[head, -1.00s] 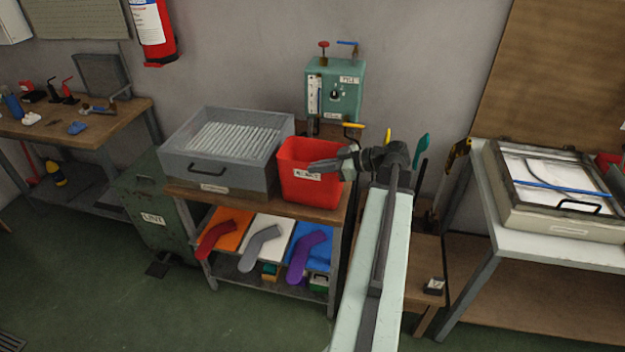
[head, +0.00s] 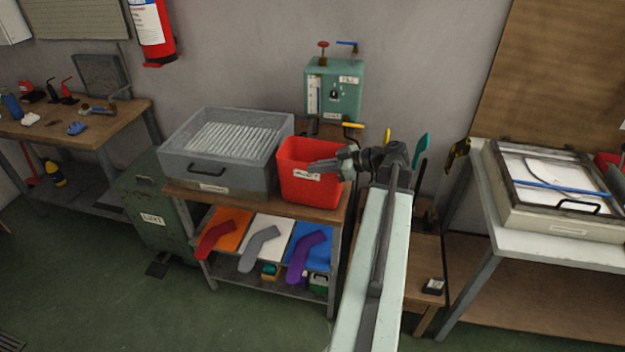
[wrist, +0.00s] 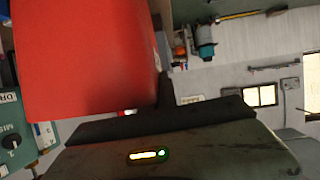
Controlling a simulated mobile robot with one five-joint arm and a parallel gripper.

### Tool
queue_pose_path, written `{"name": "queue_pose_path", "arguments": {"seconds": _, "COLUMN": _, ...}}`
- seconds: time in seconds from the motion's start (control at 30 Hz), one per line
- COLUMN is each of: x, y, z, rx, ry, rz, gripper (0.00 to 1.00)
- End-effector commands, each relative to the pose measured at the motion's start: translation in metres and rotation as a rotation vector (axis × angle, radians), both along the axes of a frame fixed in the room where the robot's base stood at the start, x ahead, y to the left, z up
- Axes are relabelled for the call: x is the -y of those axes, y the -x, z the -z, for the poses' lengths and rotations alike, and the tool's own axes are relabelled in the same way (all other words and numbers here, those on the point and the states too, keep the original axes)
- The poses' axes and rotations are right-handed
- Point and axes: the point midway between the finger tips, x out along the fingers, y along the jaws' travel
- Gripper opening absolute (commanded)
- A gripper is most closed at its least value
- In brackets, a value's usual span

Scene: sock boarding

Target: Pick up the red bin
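The red bin (head: 311,192) stands upright on the wooden top of a small bench, with a white label on its front. In the wrist view the red bin (wrist: 85,60) fills the upper left, very close. My gripper (head: 322,164) is at the bin's upper right, its dark fingers overlapping the front near the rim. In the wrist view a dark finger of my gripper (wrist: 165,92) shows beside the bin's edge. The other finger is not clearly visible, so I cannot tell whether the bin wall is clamped.
A grey drawer box (head: 215,170) with white rods stands close left of the bin. A teal control box (head: 334,90) is mounted behind. Colored sock boards (head: 268,235) lie on the shelf below. A framed press (head: 555,190) sits on the right table. The floor at front left is clear.

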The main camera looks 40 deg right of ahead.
Motion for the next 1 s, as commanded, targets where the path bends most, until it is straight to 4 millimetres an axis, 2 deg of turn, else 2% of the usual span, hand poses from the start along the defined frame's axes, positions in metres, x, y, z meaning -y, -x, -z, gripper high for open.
{"name": "queue_pose_path", "arguments": {"seconds": 0.37, "x": 0.0, "y": 0.0, "z": -0.007, "rx": 0.001, "ry": 0.0, "rz": 0.0, "gripper": 0.0}}
{"name": "queue_pose_path", "arguments": {"seconds": 0.57, "x": -0.001, "y": 0.0, "z": -0.038, "rx": 0.001, "ry": 0.0, "rz": -0.001, "gripper": 0.0}}
{"name": "queue_pose_path", "arguments": {"seconds": 0.8, "x": -0.001, "y": -0.001, "z": -0.089, "rx": 0.001, "ry": 0.0, "rz": -0.001, "gripper": 0.0}}
{"name": "queue_pose_path", "arguments": {"seconds": 0.9, "x": -0.001, "y": -0.001, "z": -0.101, "rx": 0.001, "ry": 0.0, "rz": -0.001, "gripper": 0.0}}
{"name": "queue_pose_path", "arguments": {"seconds": 1.0, "x": -0.001, "y": -0.001, "z": -0.103, "rx": 0.001, "ry": 0.0, "rz": -0.001, "gripper": 0.0}}
